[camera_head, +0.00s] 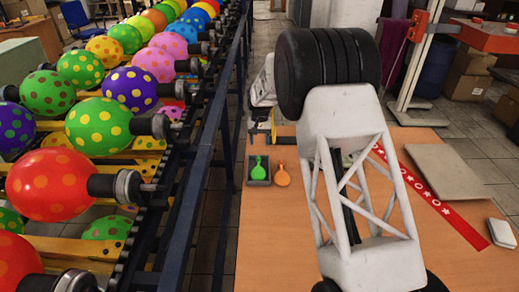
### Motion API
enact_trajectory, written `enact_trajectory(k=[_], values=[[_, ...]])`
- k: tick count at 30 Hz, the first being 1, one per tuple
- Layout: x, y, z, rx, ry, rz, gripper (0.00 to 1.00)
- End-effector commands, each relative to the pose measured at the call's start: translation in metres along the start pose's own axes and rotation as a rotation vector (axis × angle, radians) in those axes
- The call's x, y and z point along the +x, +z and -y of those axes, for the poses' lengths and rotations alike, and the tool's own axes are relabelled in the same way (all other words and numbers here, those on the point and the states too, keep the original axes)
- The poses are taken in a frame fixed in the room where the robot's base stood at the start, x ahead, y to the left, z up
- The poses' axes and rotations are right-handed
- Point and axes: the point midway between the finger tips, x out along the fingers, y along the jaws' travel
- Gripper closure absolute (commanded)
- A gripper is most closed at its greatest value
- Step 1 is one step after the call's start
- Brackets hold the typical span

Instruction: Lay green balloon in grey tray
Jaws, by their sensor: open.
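A small flat green balloon (258,167) lies in a small dark grey tray (250,182) on the table. My gripper (262,132) is at the table's far left edge, just beyond the tray in the picture. It is small and partly cut off by my arm, but it looks open, with nothing seen between its fingers. It appears apart from the green balloon.
An orange balloon (281,176) lies right of the tray. My arm hides the table's middle. A red patterned strip (425,190), a grey-beige board (447,172) and a white block (502,233) lie at right. A conveyor with patterned balloons (58,184) and a blue rail (205,158) stand left.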

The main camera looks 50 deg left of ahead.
Motion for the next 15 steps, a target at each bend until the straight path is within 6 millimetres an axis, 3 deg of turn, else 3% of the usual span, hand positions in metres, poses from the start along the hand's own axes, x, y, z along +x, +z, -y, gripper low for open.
enact_trajectory(k=[6, 15], values=[[-0.015, 0.000, 0.000, 0.000, -0.001, -0.003, 0.44], [-0.017, 0.000, 0.000, 0.000, -0.001, -0.004, 0.44]])
